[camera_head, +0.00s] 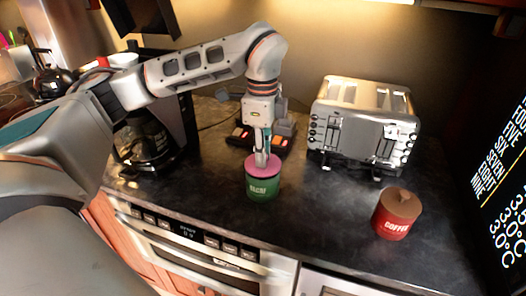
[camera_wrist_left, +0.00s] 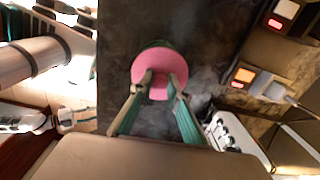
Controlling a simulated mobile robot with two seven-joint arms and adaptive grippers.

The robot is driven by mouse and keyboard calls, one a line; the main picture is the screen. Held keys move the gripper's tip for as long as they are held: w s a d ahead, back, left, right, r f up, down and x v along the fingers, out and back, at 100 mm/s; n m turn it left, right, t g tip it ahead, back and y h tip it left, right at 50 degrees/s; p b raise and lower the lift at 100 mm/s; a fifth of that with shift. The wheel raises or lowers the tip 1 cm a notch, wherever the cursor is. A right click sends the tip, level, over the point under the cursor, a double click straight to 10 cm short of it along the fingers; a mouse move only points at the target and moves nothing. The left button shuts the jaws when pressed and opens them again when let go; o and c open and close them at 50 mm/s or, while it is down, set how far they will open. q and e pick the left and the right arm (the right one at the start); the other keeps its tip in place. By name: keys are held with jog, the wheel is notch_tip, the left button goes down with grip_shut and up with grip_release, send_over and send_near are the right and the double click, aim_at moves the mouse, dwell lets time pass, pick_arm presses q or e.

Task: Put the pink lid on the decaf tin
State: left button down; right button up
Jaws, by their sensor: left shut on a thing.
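The green decaf tin (camera_head: 262,189) stands upright on the dark counter, its pale lettering facing the head camera. The round pink lid (camera_head: 263,172) is over the tin's mouth, looking roughly level. My left gripper (camera_head: 261,162) points down from above and is shut on the lid's top. In the left wrist view the pink lid (camera_wrist_left: 158,62) sits between the fingertips (camera_wrist_left: 160,88). A sliver of the green tin (camera_wrist_left: 154,43) shows past the lid's far edge. I cannot tell whether the lid is fully seated. My right gripper is not in view.
A red coffee tin (camera_head: 394,220) with a brown lid stands to the right. A silver toaster (camera_head: 362,130) is behind it. A coffee maker (camera_head: 143,140) stands at the left. A power strip (camera_head: 243,138) lies behind the decaf tin. The counter between the tins is clear.

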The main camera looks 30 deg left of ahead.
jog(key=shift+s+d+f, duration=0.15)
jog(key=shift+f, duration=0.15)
pick_arm(q)
jog(key=shift+f, duration=0.1)
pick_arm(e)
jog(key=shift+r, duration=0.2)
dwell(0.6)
pick_arm(q)
jog(key=shift+f, duration=0.25)
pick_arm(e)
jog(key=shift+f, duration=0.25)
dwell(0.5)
pick_arm(q)
jog(key=shift+f, duration=0.15)
dwell(0.4)
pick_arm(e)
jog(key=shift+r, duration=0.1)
pick_arm(q)
jog(key=c, duration=1.4)
grip_release()
